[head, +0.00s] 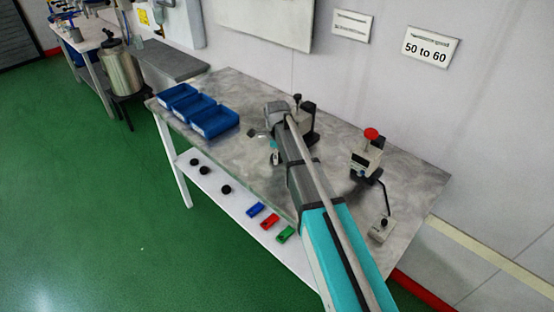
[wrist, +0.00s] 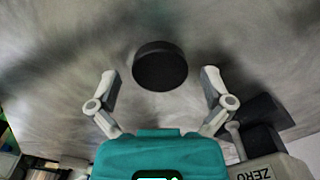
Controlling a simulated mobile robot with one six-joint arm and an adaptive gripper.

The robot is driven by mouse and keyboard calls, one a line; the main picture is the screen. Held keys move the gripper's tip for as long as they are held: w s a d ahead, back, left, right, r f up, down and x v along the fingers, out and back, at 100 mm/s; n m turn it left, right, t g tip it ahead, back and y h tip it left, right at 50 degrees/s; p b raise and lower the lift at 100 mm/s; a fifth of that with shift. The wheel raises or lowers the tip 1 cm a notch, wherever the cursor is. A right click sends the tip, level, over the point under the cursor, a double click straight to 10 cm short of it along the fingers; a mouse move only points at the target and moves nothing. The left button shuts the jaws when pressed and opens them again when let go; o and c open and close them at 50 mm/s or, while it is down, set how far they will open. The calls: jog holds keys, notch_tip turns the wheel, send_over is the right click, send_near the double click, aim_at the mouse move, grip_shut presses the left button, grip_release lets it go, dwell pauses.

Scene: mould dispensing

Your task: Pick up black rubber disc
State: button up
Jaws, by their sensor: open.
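A black rubber disc (wrist: 160,66) lies on the grey mottled tabletop in the wrist view, just beyond and between my fingertips. My gripper (wrist: 160,78) is open, with one finger on each side of the disc and a gap on both sides. Nothing is held. In the head view my gripper (head: 264,146) is low over the middle of the table (head: 345,205), and a small dark shape (head: 252,133) beside it may be the same disc. Three more black discs (head: 204,170) sit on the lower white shelf.
Blue bins (head: 213,119) stand on the table's left end. A device marked ZERO (wrist: 265,165) is close by my gripper's right in the wrist view. A red-button device (head: 367,160) stands at the right. Blue, red and green blocks (head: 270,221) lie on the lower shelf.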

jog(key=shift+c, duration=0.3)
jog(key=c, duration=0.9)
jog(key=shift+r, duration=0.2)
jog(key=shift+r+p, duration=0.75)
jog(key=shift+p, duration=0.25)
jog(key=shift+s+a+r+p, duration=0.1)
jog(key=shift+s+r+p, duration=1.75)
jog(key=shift+s, duration=0.5)
jog(key=shift+s+a+r+p, duration=0.1)
jog(key=shift+s+r+p, duration=1.75)
jog(key=shift+s, duration=0.45)
jog(key=shift+s+a+r+p, duration=0.1)
jog(key=shift+s+r+p, duration=1.75)
jog(key=shift+s, duration=0.5)
